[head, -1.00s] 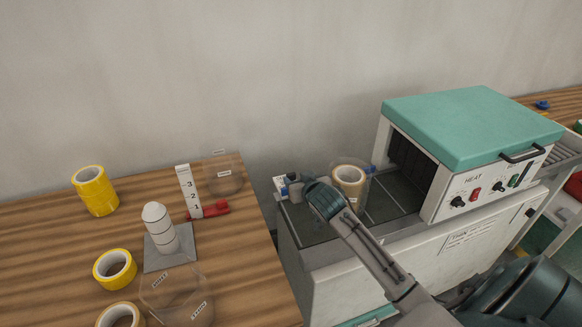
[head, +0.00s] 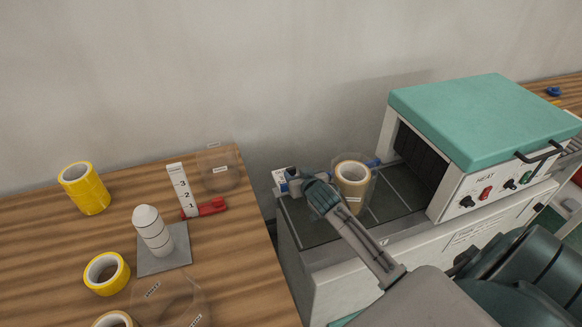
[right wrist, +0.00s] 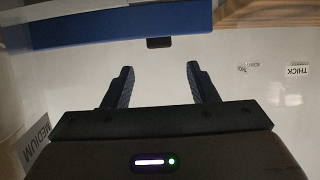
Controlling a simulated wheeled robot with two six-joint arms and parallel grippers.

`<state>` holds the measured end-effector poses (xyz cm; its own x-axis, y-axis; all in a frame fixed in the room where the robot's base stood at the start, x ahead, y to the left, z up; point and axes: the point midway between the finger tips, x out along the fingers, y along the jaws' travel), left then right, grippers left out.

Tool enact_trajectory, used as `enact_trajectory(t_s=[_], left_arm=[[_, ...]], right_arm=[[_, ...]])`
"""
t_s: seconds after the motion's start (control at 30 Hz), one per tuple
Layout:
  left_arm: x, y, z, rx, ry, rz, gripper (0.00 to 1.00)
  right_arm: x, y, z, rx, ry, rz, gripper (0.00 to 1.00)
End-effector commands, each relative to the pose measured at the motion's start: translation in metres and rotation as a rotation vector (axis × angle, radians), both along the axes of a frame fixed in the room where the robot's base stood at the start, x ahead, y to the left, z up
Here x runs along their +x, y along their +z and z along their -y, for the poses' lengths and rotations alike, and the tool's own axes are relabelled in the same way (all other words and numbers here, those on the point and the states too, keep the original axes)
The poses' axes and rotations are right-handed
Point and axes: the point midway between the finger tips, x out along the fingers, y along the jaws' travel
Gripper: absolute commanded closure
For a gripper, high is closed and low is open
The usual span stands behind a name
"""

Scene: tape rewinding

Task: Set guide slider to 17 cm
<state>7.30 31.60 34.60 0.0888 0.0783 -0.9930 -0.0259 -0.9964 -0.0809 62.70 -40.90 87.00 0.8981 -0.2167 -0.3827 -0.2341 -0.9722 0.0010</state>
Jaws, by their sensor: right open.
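A blue bar (right wrist: 100,32), which looks like the guide, crosses the top of the right wrist view. A small dark block (right wrist: 159,43) sits at its lower edge, between and beyond my fingertips. In the head view a bit of blue (head: 374,162) shows behind the tape roll; my right arm and the roll hide most of the guide. My right gripper (head: 294,180) is over the left end of the machine bed. In the right wrist view my right gripper (right wrist: 159,72) is open and empty, apart from the block. The slider's scale cannot be read. My left gripper is out of view.
A tan tape roll (head: 352,172) stands on the machine bed (head: 390,200), close to my right arm. The teal-topped heat tunnel (head: 480,115) is at right. The wooden table (head: 235,280) at left holds yellow rolls (head: 85,188), a grey-based post (head: 152,232) and a numbered gauge (head: 182,190).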

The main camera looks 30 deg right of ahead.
Motion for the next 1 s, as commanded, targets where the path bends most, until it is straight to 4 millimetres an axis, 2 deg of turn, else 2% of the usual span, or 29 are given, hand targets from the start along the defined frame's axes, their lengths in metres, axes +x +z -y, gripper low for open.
enact_trajectory(t_s=[0.03,0.3,0.5,0.93,1.0], left_arm=[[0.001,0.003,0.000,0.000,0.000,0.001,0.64],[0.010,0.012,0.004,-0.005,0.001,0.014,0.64],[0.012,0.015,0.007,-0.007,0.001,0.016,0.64],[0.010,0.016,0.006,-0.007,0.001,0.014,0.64],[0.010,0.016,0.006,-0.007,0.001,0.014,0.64]], right_arm=[[-0.001,-0.012,0.000,0.003,-0.001,-0.005,0.47],[0.042,-0.026,0.010,0.002,-0.001,-0.001,0.47],[0.061,-0.034,0.014,0.001,0.000,0.000,0.47],[0.068,-0.037,0.016,0.000,0.001,0.001,0.47],[0.067,-0.037,0.016,0.000,0.001,0.001,0.59]])
